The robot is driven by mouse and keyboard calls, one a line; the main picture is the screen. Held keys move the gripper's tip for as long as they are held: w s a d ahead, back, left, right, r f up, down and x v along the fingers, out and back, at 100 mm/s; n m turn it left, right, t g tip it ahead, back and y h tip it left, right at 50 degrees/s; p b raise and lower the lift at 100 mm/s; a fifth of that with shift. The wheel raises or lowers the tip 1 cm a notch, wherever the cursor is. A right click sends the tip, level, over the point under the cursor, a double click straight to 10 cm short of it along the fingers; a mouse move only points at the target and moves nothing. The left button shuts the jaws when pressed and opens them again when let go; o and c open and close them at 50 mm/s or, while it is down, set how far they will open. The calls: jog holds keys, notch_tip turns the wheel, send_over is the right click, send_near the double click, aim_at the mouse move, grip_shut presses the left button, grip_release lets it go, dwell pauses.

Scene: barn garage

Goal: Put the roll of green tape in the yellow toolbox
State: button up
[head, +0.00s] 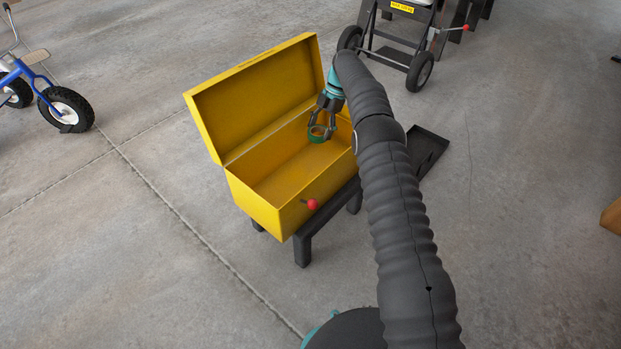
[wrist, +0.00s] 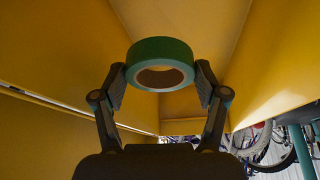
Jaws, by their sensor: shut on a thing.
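The roll of green tape (head: 318,134) is between the fingers of my gripper (head: 323,127) in the head view. In the wrist view the green tape (wrist: 160,52) sits between the two fingertips of my gripper (wrist: 160,86), which press on its sides. The yellow toolbox (head: 268,208) stands with its lid (head: 255,95) open, up at the back left. My gripper holds the tape over the toolbox's opening, toward its right end. The yellow inner walls (wrist: 60,60) surround the tape in the wrist view. The gap between tape and toolbox floor is hard to judge.
The toolbox stands on a low dark stand (head: 302,248). A red-ended handle (head: 312,204) sticks out at its front. A dark tray (head: 427,148) lies to the right, a wheeled cart (head: 400,45) stands behind, and a blue bike (head: 45,95) stands far left.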

jog(key=s+f, duration=0.2)
jog(key=s, duration=0.1)
jog(key=s+f, duration=0.2)
jog(key=s, duration=0.2)
jog(key=s+a+f, duration=0.1)
jog(key=s+f, duration=0.1)
jog(key=s, duration=0.2)
jog(key=shift+s+f, duration=0.2)
jog(key=shift+f, duration=2.1)
jog(key=shift+f, duration=0.2)
jog(key=o, duration=1.2)
jog(key=shift+o, duration=0.2)
jog(key=shift+r, duration=0.2)
jog(key=v, duration=0.7)
jog(key=shift+r, duration=0.2)
jog(key=shift+d, duration=0.15)
